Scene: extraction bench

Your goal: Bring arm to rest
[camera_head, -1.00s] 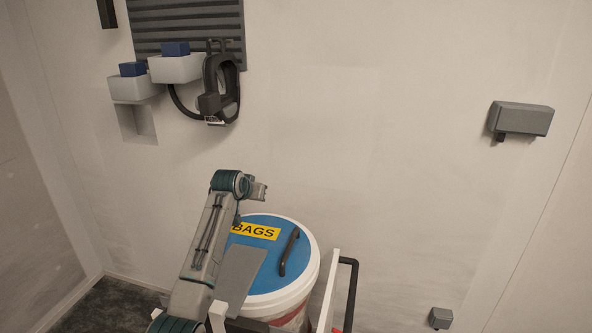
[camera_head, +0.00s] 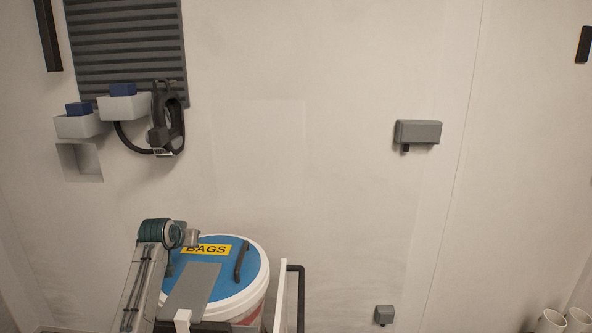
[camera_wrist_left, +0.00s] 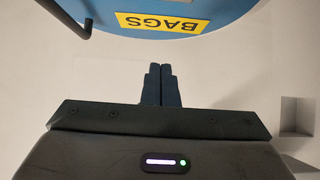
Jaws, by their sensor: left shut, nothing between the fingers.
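My left arm (camera_head: 146,280) rises from the lower left of the head view, with its dark teal joint beside the blue bucket lid (camera_head: 222,269). My left gripper (camera_wrist_left: 161,85) shows in the wrist view with its two dark fingers together and nothing between them. The fingers point toward the lid's edge and yellow BAGS label (camera_wrist_left: 158,23), with pale surface showing between. The fingers cannot be made out in the head view. My right gripper is in neither view.
A white bucket (camera_head: 252,296) stands under the lid, which has a black handle (camera_head: 240,261). A black hose holder (camera_head: 166,125) and white bins (camera_head: 124,106) hang on the left wall. A grey box (camera_head: 418,132) is on the wall at right. The wall between is clear.

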